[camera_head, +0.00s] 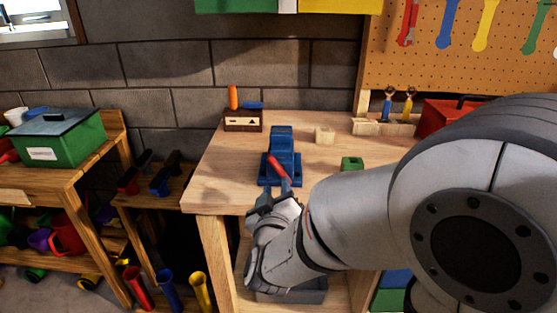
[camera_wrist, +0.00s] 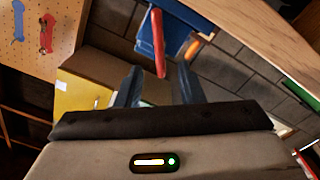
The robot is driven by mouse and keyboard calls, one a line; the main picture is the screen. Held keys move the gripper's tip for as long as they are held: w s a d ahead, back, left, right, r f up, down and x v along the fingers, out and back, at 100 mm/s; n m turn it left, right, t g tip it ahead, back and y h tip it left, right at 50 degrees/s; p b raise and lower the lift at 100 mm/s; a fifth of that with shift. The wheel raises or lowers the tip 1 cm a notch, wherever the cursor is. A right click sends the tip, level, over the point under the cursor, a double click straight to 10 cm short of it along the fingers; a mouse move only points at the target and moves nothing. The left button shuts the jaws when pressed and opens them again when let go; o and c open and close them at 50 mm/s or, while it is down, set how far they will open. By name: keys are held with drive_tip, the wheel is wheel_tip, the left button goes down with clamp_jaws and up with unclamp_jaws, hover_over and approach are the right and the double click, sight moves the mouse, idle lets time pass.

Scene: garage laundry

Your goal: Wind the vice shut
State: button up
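The blue vice (camera_head: 282,148) stands on the wooden workbench (camera_head: 220,178), near its front edge. Its red handle (camera_head: 277,167) slants across the front of the vice. In the wrist view, the vice (camera_wrist: 175,32) is at the top and the red handle (camera_wrist: 158,42) points down toward my fingers. My gripper (camera_head: 275,192) is just in front of the vice. In the wrist view my gripper (camera_wrist: 159,68) is open, with the handle's end appearing between the two fingertips and a gap on both sides. The vice's jaw gap is not clear.
A green block (camera_head: 352,163) lies right of the vice, and a pale wooden block (camera_head: 325,134) behind it. A small tool box (camera_head: 243,122) stands back left, a red toolbox (camera_head: 448,117) at right. The bench's left top is clear.

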sight(278, 171)
drive_tip(key=w+p, duration=0.1)
drive_tip(key=w, duration=0.5)
drive_tip(key=shift+d, duration=0.2)
drive_tip(key=shift+c, duration=0.5)
clamp_jaws()
drive_tip(key=shift+a, duration=0.1)
